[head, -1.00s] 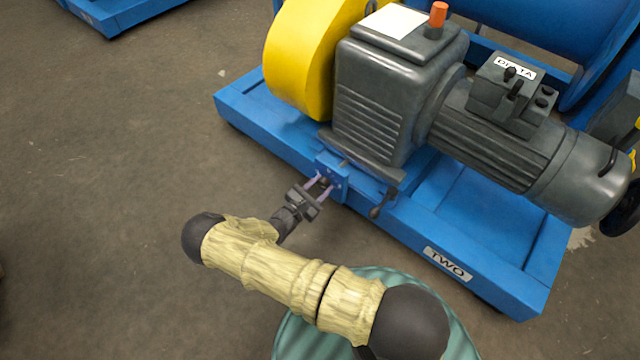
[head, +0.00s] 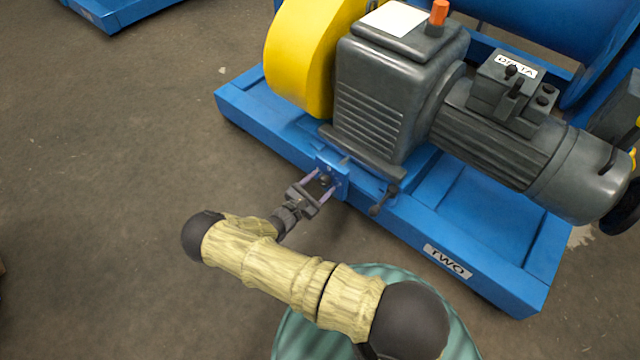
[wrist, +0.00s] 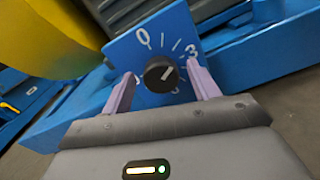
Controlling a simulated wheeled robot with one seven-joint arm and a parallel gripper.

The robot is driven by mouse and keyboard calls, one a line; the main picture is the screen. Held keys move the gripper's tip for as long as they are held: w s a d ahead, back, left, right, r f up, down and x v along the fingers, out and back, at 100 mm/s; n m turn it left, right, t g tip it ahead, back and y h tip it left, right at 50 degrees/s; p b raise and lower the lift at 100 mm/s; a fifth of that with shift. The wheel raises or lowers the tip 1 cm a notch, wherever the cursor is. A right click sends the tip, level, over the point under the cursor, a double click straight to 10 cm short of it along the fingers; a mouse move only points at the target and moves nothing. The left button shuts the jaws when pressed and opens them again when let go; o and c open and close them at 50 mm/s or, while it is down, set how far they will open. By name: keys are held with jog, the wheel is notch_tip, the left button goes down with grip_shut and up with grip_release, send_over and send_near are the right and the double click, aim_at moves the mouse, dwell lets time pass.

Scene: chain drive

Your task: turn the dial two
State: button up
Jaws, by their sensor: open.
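The dial is a small dark round knob (wrist: 160,74) on a blue plate (wrist: 124,45) with a white scale; a 0 and a 3 are readable in the wrist view. The knob's light mark lies right of its middle, slanting toward the upper right, near the 3 side. In the head view the plate (head: 341,182) is on the front of the blue base, which is labelled TWO (head: 447,262). My gripper (head: 324,181) is open, with one pale purple finger on each side of the knob; it also shows in the wrist view (wrist: 161,82). Lower scale marks are partly hidden behind the knob and fingers.
A small lever (head: 383,200) sticks out right of the plate. A grey gearbox and motor (head: 500,140) stand above on the base, with a yellow guard (head: 305,55) at the left. The floor (head: 110,190) to the left is clear.

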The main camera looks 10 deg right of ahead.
jog(key=v, duration=1.7)
jog(key=s+d+r+m+g+y+p, duration=0.3)
jog(key=s+d+r+m+y+p, duration=0.25)
jog(key=r, duration=1.05)
jog(key=s+d+r+m+g+y+p, duration=0.2)
jog(key=d+r+m+y+p, duration=0.3)
jog(key=r+m, duration=0.75)
jog(key=s+d+r+m+g+y+p, duration=0.35)
jog(key=r+p, duration=0.35)
jog(key=r, duration=1.3)
notch_tip(320, 180, up, 37)
jog(key=p, duration=3.7)
jog(key=shift+w+d+m+y, duration=0.25)
jog(key=shift+w+m+y, duration=0.05)
jog(key=shift+m, duration=0.05)
